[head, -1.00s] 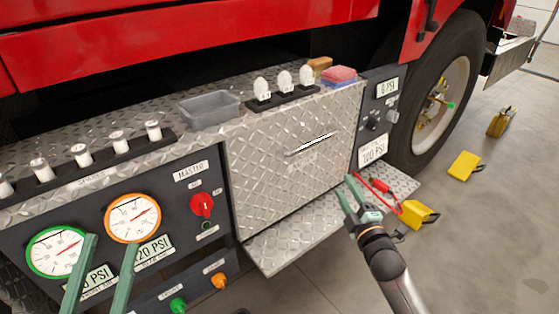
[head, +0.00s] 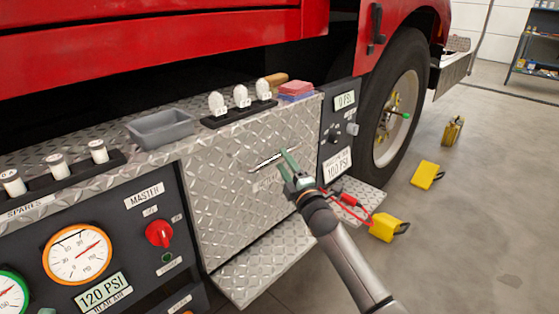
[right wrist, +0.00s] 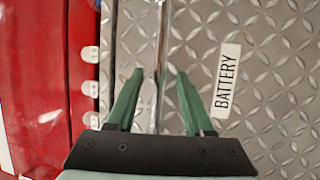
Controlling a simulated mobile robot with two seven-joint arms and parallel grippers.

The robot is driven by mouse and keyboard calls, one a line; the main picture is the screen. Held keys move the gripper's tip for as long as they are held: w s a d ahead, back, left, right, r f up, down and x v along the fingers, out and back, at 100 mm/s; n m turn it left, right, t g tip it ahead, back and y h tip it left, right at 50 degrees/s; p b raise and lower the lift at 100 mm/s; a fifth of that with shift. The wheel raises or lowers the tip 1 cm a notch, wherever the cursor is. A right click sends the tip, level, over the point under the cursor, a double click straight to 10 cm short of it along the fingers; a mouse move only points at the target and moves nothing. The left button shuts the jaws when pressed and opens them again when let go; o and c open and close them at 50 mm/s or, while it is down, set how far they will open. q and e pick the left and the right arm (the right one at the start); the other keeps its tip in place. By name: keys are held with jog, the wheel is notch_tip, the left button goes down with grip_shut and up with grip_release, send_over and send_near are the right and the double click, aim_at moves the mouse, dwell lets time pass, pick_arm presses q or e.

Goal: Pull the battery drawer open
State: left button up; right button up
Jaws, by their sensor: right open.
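The battery drawer has a diamond-plate metal front (head: 235,205) that sits flush in the truck's side, shut. Its bar handle (head: 268,161) runs across the upper part of the front. In the right wrist view the handle (right wrist: 161,45) runs between the two green fingers of my right gripper (right wrist: 160,76), with a gap on either side. The BATTERY label (right wrist: 227,78) is beside the right finger there. My left gripper is out of view.
A grey bin (head: 160,128), a rack of white bulbs (head: 240,112) and a red-and-blue block (head: 296,89) stand on the ledge above. A diamond-plate step (head: 265,262) juts out below. A red cable (head: 350,207) and yellow chocks (head: 388,227) are at the right.

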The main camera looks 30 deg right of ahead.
aim_at(280, 156)
jog(key=shift+w+d+r+b, duration=0.1)
jog(key=shift+w+r+b, duration=0.1)
jog(key=shift+w, duration=0.65)
jog(key=shift+w+r+b, duration=0.1)
jog(key=shift+w+b, duration=0.05)
jog(key=shift+w, duration=0.65)
grip_shut()
